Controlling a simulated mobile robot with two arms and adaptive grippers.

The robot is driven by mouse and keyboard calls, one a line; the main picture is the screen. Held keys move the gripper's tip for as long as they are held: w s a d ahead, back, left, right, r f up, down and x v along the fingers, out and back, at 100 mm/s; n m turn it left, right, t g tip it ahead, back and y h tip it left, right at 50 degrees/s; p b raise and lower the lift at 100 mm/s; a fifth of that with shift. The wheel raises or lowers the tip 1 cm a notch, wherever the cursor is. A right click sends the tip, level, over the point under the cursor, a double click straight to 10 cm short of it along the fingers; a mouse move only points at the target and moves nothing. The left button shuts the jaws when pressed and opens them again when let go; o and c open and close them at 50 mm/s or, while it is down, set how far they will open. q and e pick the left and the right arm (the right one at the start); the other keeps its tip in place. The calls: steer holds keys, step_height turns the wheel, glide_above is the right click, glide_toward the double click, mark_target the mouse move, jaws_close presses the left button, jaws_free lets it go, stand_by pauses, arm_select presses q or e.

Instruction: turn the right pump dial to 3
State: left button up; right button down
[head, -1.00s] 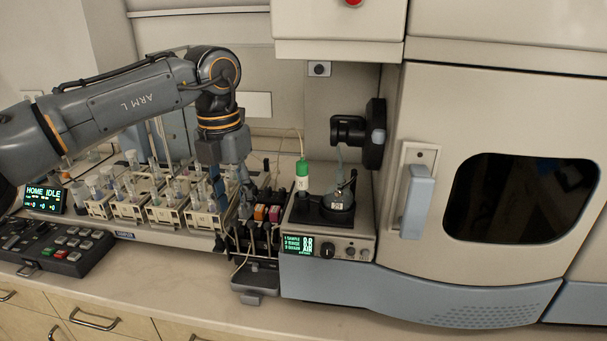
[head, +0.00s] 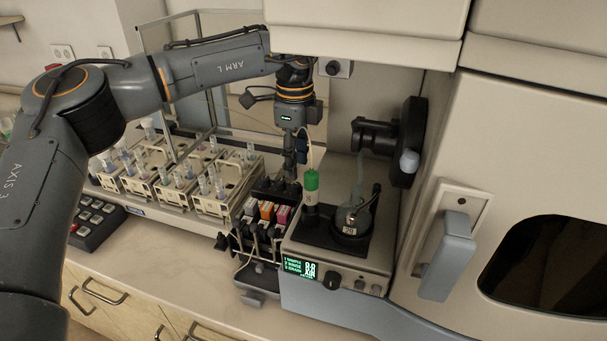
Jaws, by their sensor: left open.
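My left gripper (head: 291,172) points down above the back of the pump block with dark, orange and pink cassettes (head: 266,211). It is open; its fingers show small and dark, with nothing seen between them. On the front panel to the right of the block, a dark round knob (head: 332,280) sits beside a green-lit display (head: 300,267), with smaller knobs (head: 368,286) farther right. I cannot tell for sure which is the right pump dial, nor read any dial setting. The gripper is behind and above these knobs, apart from them. My right gripper is not in view.
Tube racks (head: 226,208) stand to the left. A cabinet overhangs above.

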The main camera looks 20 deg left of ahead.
mark_target(297, 184)
arm_select(q)
step_height(297, 184, down, 6)
steer(key=shift+w+r+p, duration=0.1)
steer(key=shift+r+p, duration=0.05)
steer(key=shift+p, duration=0.5)
jaws_close()
